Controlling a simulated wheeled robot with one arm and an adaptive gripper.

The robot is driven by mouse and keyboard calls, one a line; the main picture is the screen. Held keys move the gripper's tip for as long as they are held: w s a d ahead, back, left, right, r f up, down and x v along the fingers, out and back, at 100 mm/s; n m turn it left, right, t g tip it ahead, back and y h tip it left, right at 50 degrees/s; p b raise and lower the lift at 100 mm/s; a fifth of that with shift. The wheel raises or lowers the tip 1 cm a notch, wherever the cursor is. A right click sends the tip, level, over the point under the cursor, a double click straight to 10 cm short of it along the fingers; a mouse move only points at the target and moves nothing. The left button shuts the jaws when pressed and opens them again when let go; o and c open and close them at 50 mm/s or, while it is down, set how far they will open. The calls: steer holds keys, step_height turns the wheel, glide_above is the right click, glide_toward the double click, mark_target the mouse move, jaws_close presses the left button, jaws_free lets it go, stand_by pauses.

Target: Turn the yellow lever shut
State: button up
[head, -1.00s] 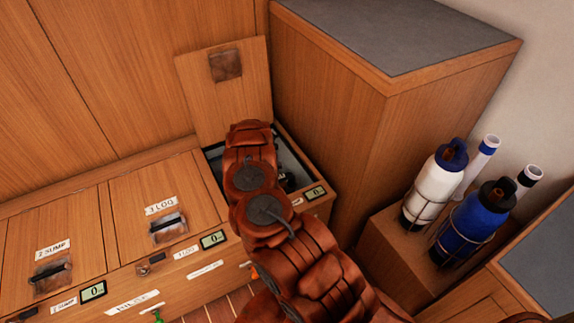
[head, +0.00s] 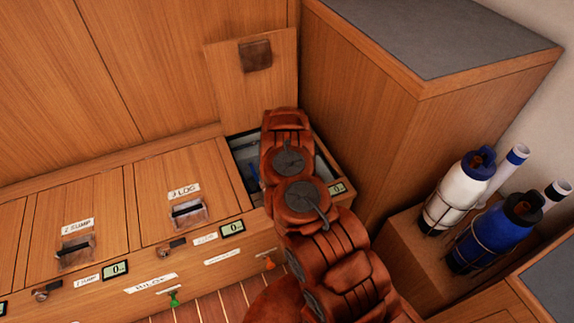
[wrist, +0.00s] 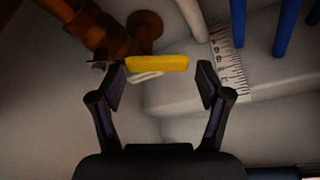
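The yellow lever (wrist: 158,63) shows in the wrist view, lying crosswise between and just beyond my fingertips. It sits beside a brown, rusty-looking pipe fitting (wrist: 108,32). My gripper (wrist: 160,85) is open, with a dark finger on either side and a gap to the lever at the right finger. The lever's left end is close to the left fingertip; I cannot tell if they touch. In the head view my arm reaches into the open compartment (head: 243,150) at the back right and hides the lever and gripper.
A raised wooden lid (head: 228,95) stands behind the compartment. The wrist view shows a measuring strip (wrist: 228,65) and blue and white pipes (wrist: 286,25) at right. Closed lids labelled LOG (head: 182,210) and SUMP (head: 75,245) lie left. Bottles (head: 460,190) stand in a rack right.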

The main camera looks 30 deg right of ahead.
steer(key=shift+o, duration=1)
steer(key=shift+d+r, duration=0.1)
steer(key=shift+s+r, duration=0.1)
steer(key=shift+r, duration=0.25)
steer(key=v, duration=1.1)
